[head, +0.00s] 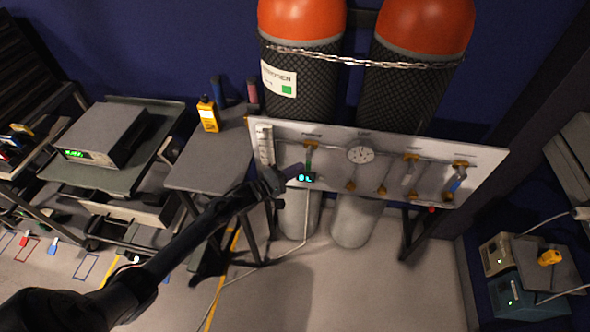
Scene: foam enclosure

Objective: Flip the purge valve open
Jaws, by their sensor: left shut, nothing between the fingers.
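A pale valve panel (337,136) stands in front of two gas cylinders. The green lever hangs about straight down; the grey and blue ones tilt slightly. Labels are too small to read, so I cannot tell which is the purge valve. My left gripper (294,173) is shut and empty, at the panel's left part, close below and left of the green lever; contact is unclear. My right gripper is out of view.
A chain (360,59) crosses the orange-topped cylinders.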

